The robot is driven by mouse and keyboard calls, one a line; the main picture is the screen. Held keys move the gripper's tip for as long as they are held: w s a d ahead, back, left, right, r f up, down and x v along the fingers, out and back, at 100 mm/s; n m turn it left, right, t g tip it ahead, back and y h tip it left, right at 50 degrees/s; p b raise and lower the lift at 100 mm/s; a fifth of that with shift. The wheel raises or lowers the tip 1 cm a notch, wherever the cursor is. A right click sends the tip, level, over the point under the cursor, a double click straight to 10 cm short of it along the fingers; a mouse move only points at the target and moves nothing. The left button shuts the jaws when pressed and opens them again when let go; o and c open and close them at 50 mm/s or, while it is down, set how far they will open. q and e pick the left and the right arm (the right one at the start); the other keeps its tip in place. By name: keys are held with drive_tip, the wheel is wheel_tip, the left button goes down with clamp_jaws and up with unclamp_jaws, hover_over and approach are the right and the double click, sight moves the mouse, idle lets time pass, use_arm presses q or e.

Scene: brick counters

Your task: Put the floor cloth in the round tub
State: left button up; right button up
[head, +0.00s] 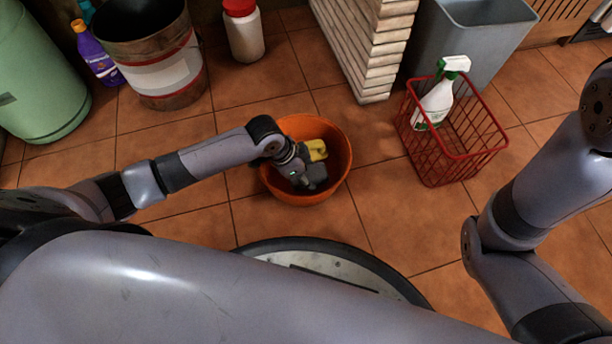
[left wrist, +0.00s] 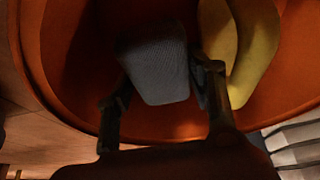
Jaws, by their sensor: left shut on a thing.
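The round orange tub (head: 335,172) stands on the tiled floor in the middle of the head view. My left gripper (head: 308,174) reaches down inside its rim. In the left wrist view my left gripper (left wrist: 163,100) is shut on the grey floor cloth (left wrist: 155,62), which looks like a folded, textured block. The cloth is within the tub's walls; whether it touches the bottom I cannot tell. A yellow curved thing, like bananas (head: 316,149), lies in the tub beside the cloth. It also shows in the left wrist view (left wrist: 258,50). My right gripper is out of view.
A red wire basket (head: 463,168) with a spray bottle (head: 437,103) stands to the right. Behind are a grey bin (head: 465,40), a white brick pillar (head: 370,50), a white jar (head: 244,35), a rusty drum (head: 160,65), a purple bottle (head: 97,52) and a green cylinder (head: 40,75).

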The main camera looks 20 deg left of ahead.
use_arm(q)
drive_tip(key=shift+f, duration=0.25)
drive_tip(key=shift+f, duration=0.35)
drive_tip(key=o, duration=1)
